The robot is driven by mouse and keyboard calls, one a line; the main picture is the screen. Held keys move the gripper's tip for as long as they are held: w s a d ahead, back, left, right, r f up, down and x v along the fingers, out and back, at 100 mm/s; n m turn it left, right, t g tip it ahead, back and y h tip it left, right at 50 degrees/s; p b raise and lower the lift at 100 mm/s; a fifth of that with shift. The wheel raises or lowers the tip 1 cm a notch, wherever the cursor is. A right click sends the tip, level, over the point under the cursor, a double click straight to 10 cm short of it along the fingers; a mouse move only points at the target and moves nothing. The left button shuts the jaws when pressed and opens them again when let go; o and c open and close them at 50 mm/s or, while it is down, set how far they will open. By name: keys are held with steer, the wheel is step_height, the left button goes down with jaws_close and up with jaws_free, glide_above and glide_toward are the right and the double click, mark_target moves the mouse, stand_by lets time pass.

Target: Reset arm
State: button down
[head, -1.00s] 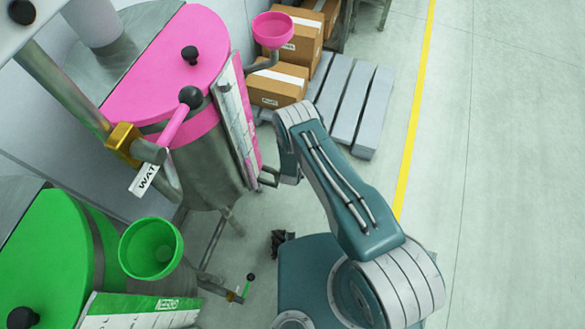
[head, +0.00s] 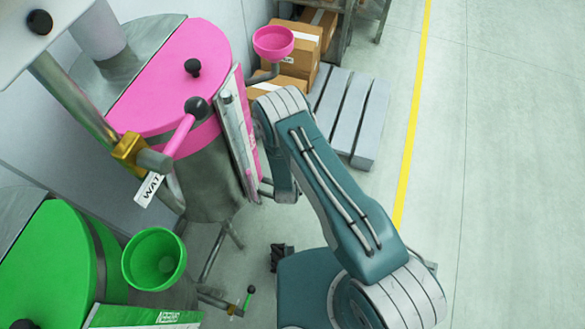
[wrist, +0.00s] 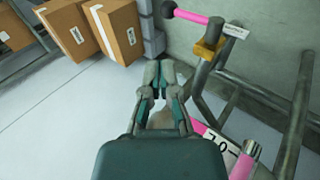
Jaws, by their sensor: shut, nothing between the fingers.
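My gripper (wrist: 158,72) shows in the wrist view with its two fingers together and nothing between them. It is over the floor, left of grey pipes. In the head view my arm is bent; its upper link rises toward the pink-lidded drum and its forearm drops behind, so the gripper is hidden there. The pink-lidded drum (head: 165,75) stands at upper left with a pink funnel (head: 273,42). A pink lever (head: 181,133) with a black knob sits on a brass valve (head: 128,148). The green-lidded drum (head: 50,260) and green funnel (head: 154,259) are at lower left.
Cardboard boxes (head: 299,60) and a grey pallet (head: 350,115) stand behind my arm. A small green-handled valve (head: 249,297) juts out low near the green drum. The floor right of the yellow line (head: 413,120) is clear.

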steer(key=w+a+r+m+y, duration=0.15)
steer(key=w+r, duration=0.25)
steer(key=r, duration=0.5)
steer(key=w+r+m+y, duration=0.1)
steer(key=w+r+m, duration=0.15)
steer(key=r, duration=0.65)
steer(key=d+r+m+g, duration=0.1)
steer(key=d+r+m, duration=0.2)
steer(key=r, duration=1.6)
steer(key=s+d+r+m, duration=0.1)
steer(key=s+d+r, duration=0.2)
steer(key=s+r, duration=0.3)
steer(key=s+d+r+m, duration=0.2)
steer(key=s+d+r, duration=0.15)
steer(key=r, duration=0.45)
steer(key=s+d+r+m, duration=0.2)
steer(key=s+d+r, duration=0.1)
steer(key=s, duration=0.6)
steer(key=s+d+r+m+g, duration=0.1)
steer(key=s+d+r+m, duration=0.1)
steer(key=s, duration=0.7)
step_height(320, 180, up, 2)
steer(key=shift+s+d+r+h, duration=0.25)
steer(key=shift+d+h, duration=0.2)
steer(key=shift+d, duration=0.3)
steer(key=shift+a, duration=0.15)
